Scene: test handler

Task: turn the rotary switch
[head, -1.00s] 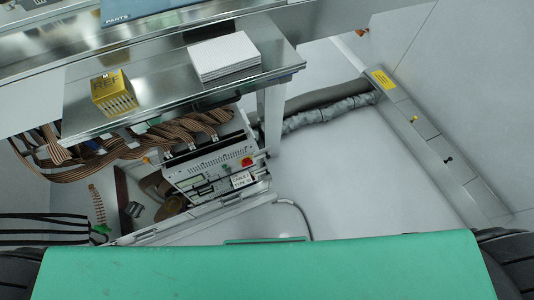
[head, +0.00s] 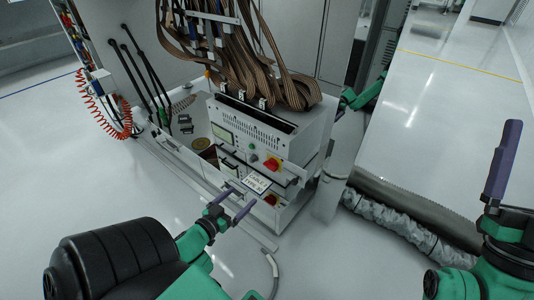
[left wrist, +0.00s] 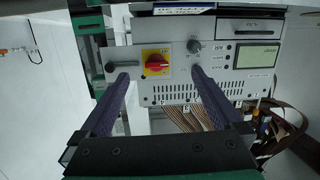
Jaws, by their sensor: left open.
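The rotary switch (head: 272,163) is a red knob on a yellow plate on the front of a grey instrument. In the left wrist view the red knob (left wrist: 156,64) sits upside down between my fingers, with its handle lying roughly sideways. My left gripper (head: 244,196) is open and empty, pointing at the instrument front from below and in front. In the left wrist view its two purple fingers (left wrist: 160,72) flank the switch in the picture; I see no contact. My right gripper (head: 510,130) is at the right edge, away from the instrument; one purple finger shows.
A small grey knob (left wrist: 194,46) and a display (left wrist: 257,56) are beside the switch. A white label (head: 256,183) hangs below it. Brown ribbon cables (head: 235,45) rise behind the instrument. A silver hose (head: 405,228) lies on the floor at right. The front floor is mostly clear.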

